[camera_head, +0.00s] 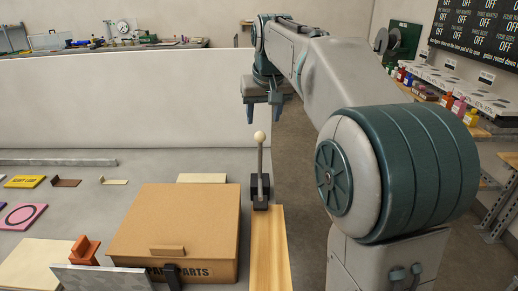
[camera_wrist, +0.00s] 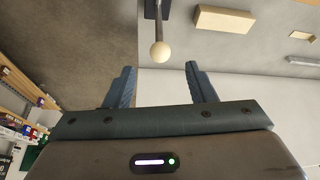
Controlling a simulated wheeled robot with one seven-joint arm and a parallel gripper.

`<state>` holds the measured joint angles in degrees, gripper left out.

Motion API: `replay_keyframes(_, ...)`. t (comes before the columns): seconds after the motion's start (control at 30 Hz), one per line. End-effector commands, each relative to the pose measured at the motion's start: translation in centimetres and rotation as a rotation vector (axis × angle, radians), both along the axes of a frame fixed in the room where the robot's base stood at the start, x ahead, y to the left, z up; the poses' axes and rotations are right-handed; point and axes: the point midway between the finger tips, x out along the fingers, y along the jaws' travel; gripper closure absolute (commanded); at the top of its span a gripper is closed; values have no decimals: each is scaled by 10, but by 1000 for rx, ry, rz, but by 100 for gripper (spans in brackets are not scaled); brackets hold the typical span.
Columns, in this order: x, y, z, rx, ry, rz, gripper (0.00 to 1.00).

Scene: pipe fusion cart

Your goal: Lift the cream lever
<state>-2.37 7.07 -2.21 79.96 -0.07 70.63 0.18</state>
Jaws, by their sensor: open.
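The cream lever has a round cream knob (camera_head: 260,136) on a grey rod that stands upright from a small dark base (camera_head: 261,190). The base sits at the far end of a wooden plank (camera_head: 268,245), by the table's right edge. My gripper (camera_head: 264,112) is open and empty. In the head view its fingers point down, above and around the level of the knob. In the wrist view the knob (camera_wrist: 160,51) lies just beyond the fingertips (camera_wrist: 160,68), between their lines and apart from both fingers.
A cardboard parts box (camera_head: 172,225) stands left of the lever. A cream block (camera_head: 202,178) lies behind the box. A low white wall (camera_head: 120,100) runs along the back of the table. Open floor (camera_head: 300,150) lies to the right. Shelves with bottles (camera_head: 455,105) stand far right.

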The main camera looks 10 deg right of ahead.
Motion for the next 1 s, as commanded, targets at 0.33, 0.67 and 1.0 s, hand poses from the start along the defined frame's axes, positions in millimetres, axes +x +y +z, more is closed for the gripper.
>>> replay_keyframes(0.33,19,-1,-42,-1,3,0,50)
replay_keyframes(0.67,45,-1,-103,0,1,0,50)
replay_keyframes(1.0,55,-1,-126,0,-2,0,50)
